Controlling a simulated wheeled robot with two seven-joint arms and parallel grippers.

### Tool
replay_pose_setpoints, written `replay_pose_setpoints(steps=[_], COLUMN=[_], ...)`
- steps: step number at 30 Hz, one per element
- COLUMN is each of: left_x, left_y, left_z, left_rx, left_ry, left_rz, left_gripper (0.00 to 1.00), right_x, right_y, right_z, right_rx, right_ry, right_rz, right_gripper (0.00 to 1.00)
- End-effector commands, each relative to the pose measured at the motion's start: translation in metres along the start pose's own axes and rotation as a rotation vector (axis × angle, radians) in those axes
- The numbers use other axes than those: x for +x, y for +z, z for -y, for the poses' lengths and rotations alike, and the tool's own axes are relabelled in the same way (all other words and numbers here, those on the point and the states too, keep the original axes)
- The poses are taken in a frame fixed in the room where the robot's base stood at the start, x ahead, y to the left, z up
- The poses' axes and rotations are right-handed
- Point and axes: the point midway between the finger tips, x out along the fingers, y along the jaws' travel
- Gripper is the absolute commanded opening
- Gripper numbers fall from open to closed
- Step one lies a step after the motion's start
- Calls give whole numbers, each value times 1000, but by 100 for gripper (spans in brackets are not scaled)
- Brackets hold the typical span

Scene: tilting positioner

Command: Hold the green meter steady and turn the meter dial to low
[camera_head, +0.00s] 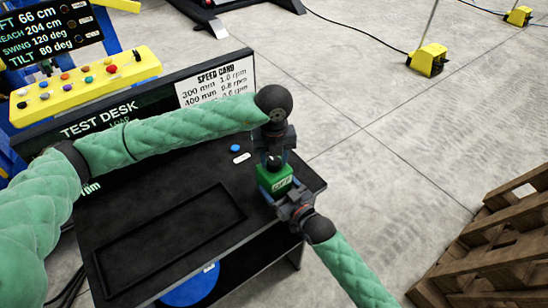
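The green meter (272,182) stands upright at the right end of the dark test desk, with a small label on its front. The dark round meter dial (273,163) is on its top; its setting is too small to read. My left gripper (274,155) points down from above, its fingers at the dial; I cannot tell whether they touch it. My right gripper (284,197) comes from the lower right, with its fingers around the meter's lower part, and seems shut on it. The gripper hides part of the meter's lower right side.
The test desk (215,255) has an empty recessed tray (170,245), a blue button (235,148) and a raised back panel with a speed card (215,85). A yellow button console (85,85) is behind it. Wooden pallets (495,250) stand at right. Open floor lies between.

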Motion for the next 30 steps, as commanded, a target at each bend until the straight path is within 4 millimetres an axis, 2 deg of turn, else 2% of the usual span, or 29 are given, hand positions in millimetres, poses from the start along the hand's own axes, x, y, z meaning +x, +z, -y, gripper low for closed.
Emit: replay_pose_setpoints(steps=[1, 3, 4, 17, 30], left_x=[0, 0, 0, 0, -1], left_y=[0, 0, 0, 0, 0], left_z=[0, 0, 0, 0, 0], left_rx=[0, 0, 0, 88, 459], left_ry=[0, 0, 0, 0, 0], left_rz=[0, 0, 0, 0, 0], left_gripper=[32, 18, 15, 14, 14], right_x=[0, 0, 0, 0, 0], right_y=[0, 0, 0, 0, 0], right_z=[0, 0, 0, 0, 0], right_rx=[0, 0, 0, 0, 0], right_ry=[0, 0, 0, 0, 0], right_rz=[0, 0, 0, 0, 1], right_gripper=[44, 44, 44, 44, 44])
